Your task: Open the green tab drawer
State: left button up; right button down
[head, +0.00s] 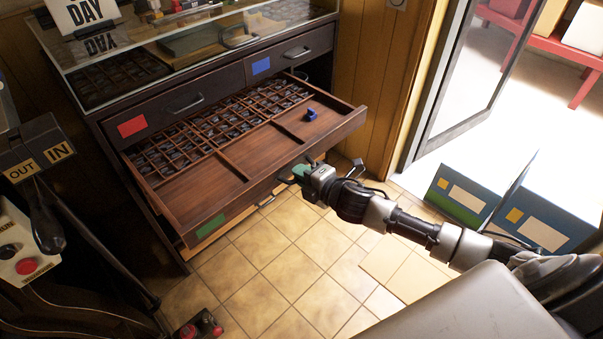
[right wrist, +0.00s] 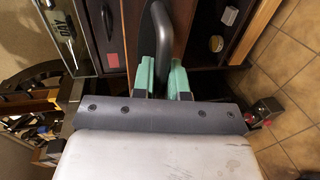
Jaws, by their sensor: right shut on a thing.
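The green tab drawer (head: 199,193) is pulled well out of the dark wooden cabinet, and its inside shows. Its green tab (head: 210,227) is on the left part of the drawer front. My right gripper (head: 298,173) is at the drawer front, right of the tab. In the right wrist view, its green-padded fingers (right wrist: 163,80) are shut on the dark drawer handle (right wrist: 161,30), one on each side. In the head view, the gripper hides most of this handle. My left gripper is not in view.
Small compartments with dark pieces fill the drawer's back; a blue object (head: 311,115) lies at its right. Shut drawers with red (head: 132,126) and blue (head: 261,66) tabs are above. An IN/OUT lever machine (head: 40,150) stands left. Boxes (head: 458,195) stand right. Tiled floor in front is mostly clear.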

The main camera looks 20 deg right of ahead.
jog(key=c, duration=1.2)
grip_release()
jog(key=shift+o, duration=0.2)
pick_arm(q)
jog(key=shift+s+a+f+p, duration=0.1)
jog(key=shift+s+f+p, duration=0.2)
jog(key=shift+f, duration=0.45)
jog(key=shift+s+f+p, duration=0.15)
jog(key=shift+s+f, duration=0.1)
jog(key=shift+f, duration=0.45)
pick_arm(e)
jog(key=v, duration=1)
jog(key=shift+s, duration=0.35)
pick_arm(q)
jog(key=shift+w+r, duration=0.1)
pick_arm(e)
jog(key=shift+d, duration=0.1)
